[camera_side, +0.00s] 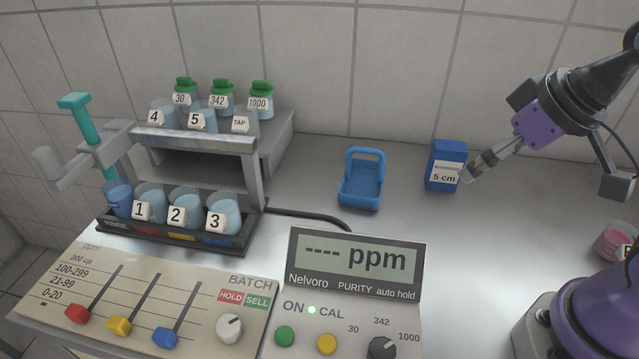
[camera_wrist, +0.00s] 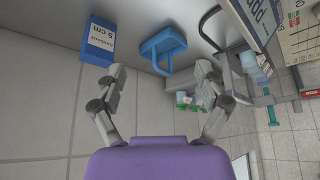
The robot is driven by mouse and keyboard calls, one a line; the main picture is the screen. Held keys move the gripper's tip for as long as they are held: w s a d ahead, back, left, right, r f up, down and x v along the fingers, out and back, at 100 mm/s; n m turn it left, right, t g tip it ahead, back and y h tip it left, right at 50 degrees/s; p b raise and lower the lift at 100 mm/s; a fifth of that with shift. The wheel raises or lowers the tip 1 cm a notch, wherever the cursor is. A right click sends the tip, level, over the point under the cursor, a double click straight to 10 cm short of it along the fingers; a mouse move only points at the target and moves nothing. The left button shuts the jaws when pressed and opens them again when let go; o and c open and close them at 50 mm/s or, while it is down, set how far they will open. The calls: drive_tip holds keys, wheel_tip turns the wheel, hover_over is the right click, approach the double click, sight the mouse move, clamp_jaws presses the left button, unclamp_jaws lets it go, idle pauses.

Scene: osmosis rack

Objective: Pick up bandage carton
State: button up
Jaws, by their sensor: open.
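The bandage carton is a blue box with a white label reading "5 cm" (camera_side: 444,155). It stands upright on the bench near the back wall in the side view. In the wrist view the carton (camera_wrist: 98,41) is at the upper left, ahead of the left finger. My gripper (camera_side: 470,175) is just right of the carton in the side view, its fingertips overlapping the box's right edge; I cannot tell whether they touch. In the wrist view my gripper (camera_wrist: 160,82) is open, with nothing between its fingers.
A blue open basket (camera_side: 362,183) stands left of the carton. A rack with numbered cups (camera_side: 185,145) is further left, and a ppm meter (camera_side: 355,260) is in front. A pink-filled dish (camera_side: 612,243) is at the far right. The bench between basket and carton is clear.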

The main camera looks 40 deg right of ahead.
drive_tip(key=n+g, duration=0.6)
drive_tip(key=n, duration=0.3)
hover_over(451, 145)
drive_tip(key=shift+s+a+f, duration=0.1)
drive_tip(key=shift+s+f, duration=0.1)
drive_tip(key=shift+f, duration=0.35)
drive_tip(key=shift+s+f, duration=0.15)
drive_tip(key=shift+f, duration=0.4)
wheel_tip(451, 145, down, 5)
drive_tip(key=shift+w+r, duration=0.1)
drive_tip(key=shift+r, duration=0.05)
drive_tip(key=f, duration=0.6)
drive_tip(key=shift+w, duration=0.2)
drive_tip(key=c, duration=1.2)
